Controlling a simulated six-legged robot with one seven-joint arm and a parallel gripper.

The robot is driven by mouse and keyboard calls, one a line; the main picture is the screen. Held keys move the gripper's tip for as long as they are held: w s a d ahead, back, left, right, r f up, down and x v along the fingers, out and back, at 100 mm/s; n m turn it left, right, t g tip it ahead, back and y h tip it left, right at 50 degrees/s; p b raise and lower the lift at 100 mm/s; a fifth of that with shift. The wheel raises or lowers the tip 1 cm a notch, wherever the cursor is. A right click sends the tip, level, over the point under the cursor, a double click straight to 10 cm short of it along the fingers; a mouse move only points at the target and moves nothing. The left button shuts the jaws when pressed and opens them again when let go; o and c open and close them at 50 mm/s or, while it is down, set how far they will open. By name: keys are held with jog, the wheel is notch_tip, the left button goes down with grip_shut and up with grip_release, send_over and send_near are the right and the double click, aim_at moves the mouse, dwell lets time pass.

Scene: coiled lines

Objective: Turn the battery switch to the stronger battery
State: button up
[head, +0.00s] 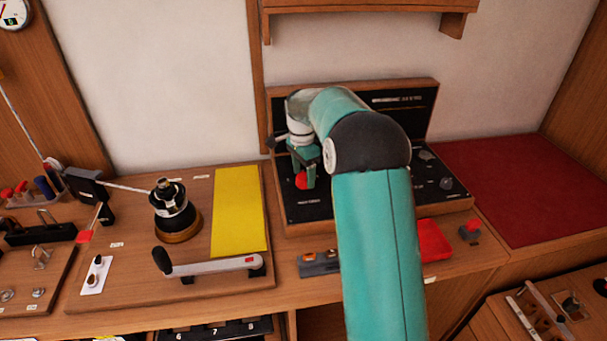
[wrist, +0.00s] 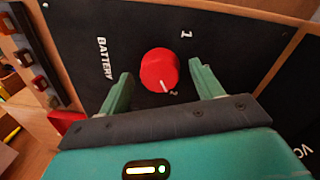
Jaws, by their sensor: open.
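The battery switch is a round red knob (wrist: 160,68) on a black panel (wrist: 235,30) lettered BATTERY. Its white mark points toward the numeral 2 at the lower side in the wrist view; the numeral 1 is at the upper right. In the head view the red knob (head: 301,181) shows just below my gripper (head: 305,163), at the left part of the panel (head: 425,112). In the wrist view my gripper (wrist: 161,72) is open, with one green finger on each side of the knob. Gaps show between fingers and knob. No meter reading can be read.
My arm hides the panel's middle. A winch (head: 175,208), a crank handle (head: 210,265) and a yellow pad (head: 238,208) are to the left. A red tray (head: 432,240) sits in front of the panel. A dark red mat (head: 510,185) at right is clear.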

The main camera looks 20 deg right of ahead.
jog(key=shift+f, duration=0.35)
jog(key=c, duration=1)
